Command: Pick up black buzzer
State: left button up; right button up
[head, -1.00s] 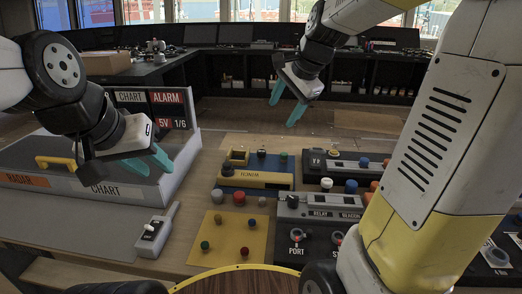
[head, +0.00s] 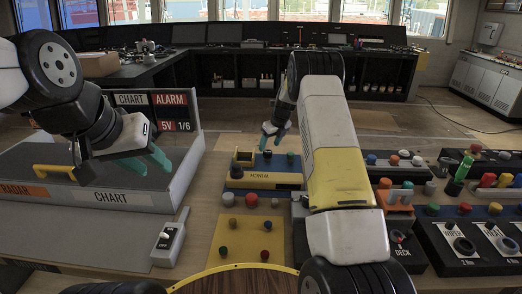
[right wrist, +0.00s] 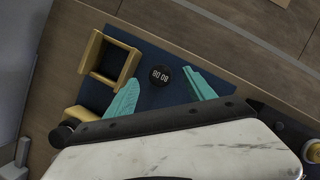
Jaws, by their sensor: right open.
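A round black disc with pale markings, which looks like the black buzzer (right wrist: 161,76), sits on a blue panel (right wrist: 150,97). My right gripper (right wrist: 162,84) is open, with its teal fingers on either side of the disc in the right wrist view; I cannot tell the height gap. In the head view my right gripper (head: 270,137) is over the back of the blue panel, and a dark round piece (head: 267,155) shows just below it. My left gripper (head: 148,164) is open and empty above the grey chart case (head: 140,198).
A yellow square holder (right wrist: 108,61) stands on the panel beside the left finger. A yellow board (head: 245,242) with several coloured knobs lies in front. Button panels (head: 460,240) crowd the right. The wooden table behind the blue panel is clear.

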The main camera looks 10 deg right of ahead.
aim_at(268, 151)
jog(key=x, duration=0.5)
jog(key=shift+s+f, duration=0.2)
jog(key=shift+f, duration=0.25)
grip_shut()
